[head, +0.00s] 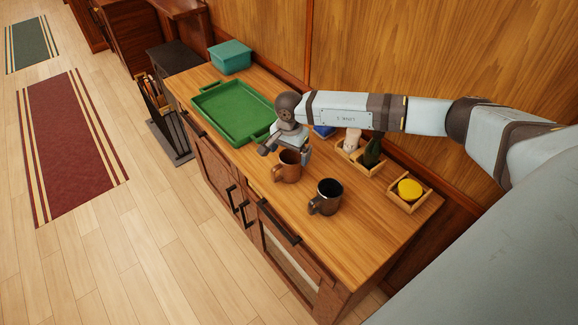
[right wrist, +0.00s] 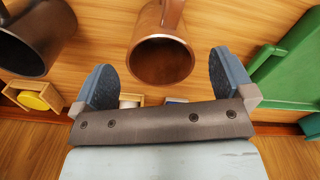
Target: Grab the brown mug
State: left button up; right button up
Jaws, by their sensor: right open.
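The brown mug (head: 287,166) stands upright on the wooden counter, its handle toward the front left. In the right wrist view the two fingers (right wrist: 162,62) are spread and empty. The brown mug (right wrist: 160,58) shows ahead of the gap between them, its opening facing the camera. My left gripper is not in view.
A dark mug (head: 326,196) stands close to the right of the brown one. A green tray (head: 207,88) lies left, with a teal box (head: 230,56) behind. Wooden holders (head: 408,206) with a yellow item and bottles line the wall side. The counter's front right is clear.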

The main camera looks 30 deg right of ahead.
jog(key=shift+f, duration=1.45)
jog(key=c, duration=1.3)
jog(key=shift+r, duration=0.1)
jog(key=shift+c, duration=0.7)
